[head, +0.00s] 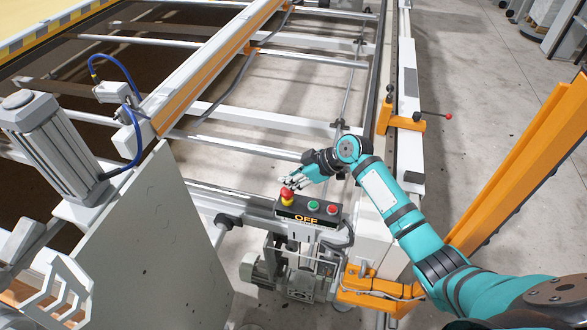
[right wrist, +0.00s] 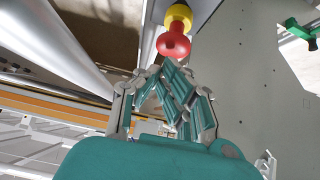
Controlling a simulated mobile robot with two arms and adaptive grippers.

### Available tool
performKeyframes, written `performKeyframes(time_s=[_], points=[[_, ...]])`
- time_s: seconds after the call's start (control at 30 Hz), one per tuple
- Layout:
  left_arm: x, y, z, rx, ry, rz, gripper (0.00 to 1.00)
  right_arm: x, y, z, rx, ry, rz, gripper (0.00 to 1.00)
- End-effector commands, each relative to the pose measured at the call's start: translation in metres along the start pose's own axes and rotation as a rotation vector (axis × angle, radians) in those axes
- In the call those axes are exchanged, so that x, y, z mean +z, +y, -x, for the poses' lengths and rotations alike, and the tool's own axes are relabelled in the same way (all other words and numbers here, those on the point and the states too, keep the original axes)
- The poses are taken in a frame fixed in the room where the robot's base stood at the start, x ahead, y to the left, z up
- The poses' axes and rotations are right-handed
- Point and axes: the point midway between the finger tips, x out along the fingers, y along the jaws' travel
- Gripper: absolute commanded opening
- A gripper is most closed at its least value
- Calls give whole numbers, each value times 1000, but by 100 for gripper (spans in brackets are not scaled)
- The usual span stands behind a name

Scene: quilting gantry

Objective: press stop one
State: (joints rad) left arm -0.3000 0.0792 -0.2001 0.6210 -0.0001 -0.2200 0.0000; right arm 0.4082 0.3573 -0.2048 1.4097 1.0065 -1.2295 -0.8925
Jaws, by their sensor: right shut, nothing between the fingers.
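A red mushroom stop button on a yellow collar (head: 287,196) stands at the left end of a dark control box (head: 310,218) marked OFF. A green button (head: 313,206) and a flat red button (head: 331,210) sit to its right on the same box. My right gripper (head: 293,183) is shut and empty, its fingertips close above the mushroom button. In the right wrist view, the red mushroom button (right wrist: 174,43) is just beyond the shut fingertips (right wrist: 170,67); I cannot tell whether they touch. My left gripper is not in view.
The white gantry frame (head: 240,118) with rails lies behind and left of the box. A grey panel (head: 165,245) stands to the left. An orange post (head: 525,165) rises at the right. Open concrete floor (head: 465,100) lies beyond the frame's right side.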

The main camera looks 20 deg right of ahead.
Motion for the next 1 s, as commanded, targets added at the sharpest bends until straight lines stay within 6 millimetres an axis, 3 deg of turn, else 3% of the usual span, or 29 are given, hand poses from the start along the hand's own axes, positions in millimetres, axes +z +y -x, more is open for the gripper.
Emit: performKeyframes(time_s=[0.4,0.63,1.0], points=[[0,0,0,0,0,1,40,4,0,-4,1,0,-1,0],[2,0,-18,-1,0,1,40,20,0,-19,-1,-1,-1,0],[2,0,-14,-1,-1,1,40,18,-1,-17,-1,-3,-1,0]])
